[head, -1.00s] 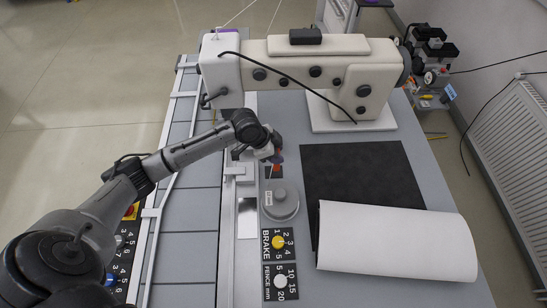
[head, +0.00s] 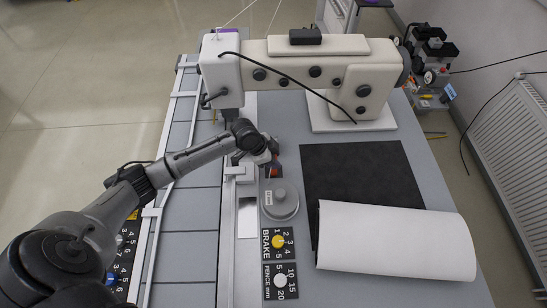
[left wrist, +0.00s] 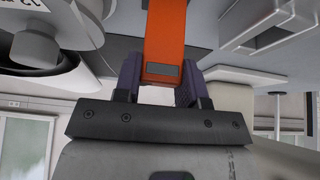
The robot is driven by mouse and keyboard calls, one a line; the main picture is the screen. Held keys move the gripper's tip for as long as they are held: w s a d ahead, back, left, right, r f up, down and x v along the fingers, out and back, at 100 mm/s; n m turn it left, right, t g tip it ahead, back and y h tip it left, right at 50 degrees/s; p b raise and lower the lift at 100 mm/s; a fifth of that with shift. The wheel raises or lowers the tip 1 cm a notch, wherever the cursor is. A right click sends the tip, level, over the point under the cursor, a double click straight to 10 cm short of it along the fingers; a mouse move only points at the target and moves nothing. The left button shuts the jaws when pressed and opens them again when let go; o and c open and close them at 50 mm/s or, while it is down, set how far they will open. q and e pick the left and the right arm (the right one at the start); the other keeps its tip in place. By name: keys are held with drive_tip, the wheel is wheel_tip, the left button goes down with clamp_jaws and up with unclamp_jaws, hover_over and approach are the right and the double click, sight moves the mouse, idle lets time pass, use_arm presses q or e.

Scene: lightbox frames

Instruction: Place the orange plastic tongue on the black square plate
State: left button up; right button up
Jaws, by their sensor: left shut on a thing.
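The orange plastic tongue (left wrist: 165,28) is a flat orange strip with a small grey patch near its held end. My left gripper (left wrist: 160,88) is shut on it, with a dark purple finger on each side. In the head view my left gripper (head: 271,156) is over the table beside the rail, and a little orange of the tongue (head: 275,171) shows below it. A small dark patch by the orange may be the black square plate, mostly hidden; I cannot tell whether the tongue touches it. My right gripper is not in view.
A grey round knob (head: 280,202) stands just in front of the gripper. The BRAKE panel (head: 265,243) and FENCE panel (head: 268,282) lie nearer. A large black sheet (head: 360,172) and a curled white sheet (head: 390,240) lie right. The white machine arm (head: 330,72) stands behind.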

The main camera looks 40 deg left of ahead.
use_arm(q)
drive_tip(key=o, duration=1.2)
drive_tip(key=shift+f, duration=0.1)
drive_tip(key=shift+c, duration=0.2)
drive_tip(key=v, duration=1.2)
drive_tip(key=s+d+f+n, duration=0.1)
drive_tip(key=s+d+f, duration=0.2)
drive_tip(key=s+d, duration=0.1)
drive_tip(key=s+d+f+n+y, duration=0.1)
drive_tip(key=s+d+f, duration=0.3)
drive_tip(key=s, duration=0.3)
drive_tip(key=s+d+f+n, duration=0.1)
drive_tip(key=s+d+f, duration=0.2)
drive_tip(key=s+d, duration=0.3)
drive_tip(key=shift+d+f+y, duration=0.25)
drive_tip(key=shift+f+y, duration=0.05)
drive_tip(key=s+n, duration=0.1)
drive_tip(key=s, duration=0.1)
drive_tip(key=s+n+y, duration=0.1)
drive_tip(key=s, duration=0.2)
drive_tip(key=s+n+y, duration=0.1)
drive_tip(key=s, duration=0.1)
drive_tip(key=shift+s+d+r+n+g, duration=0.1)
drive_tip(key=shift+s+r+n+g, duration=0.2)
drive_tip(key=shift+s+r, duration=0.1)
drive_tip(key=shift+s, duration=0.25)
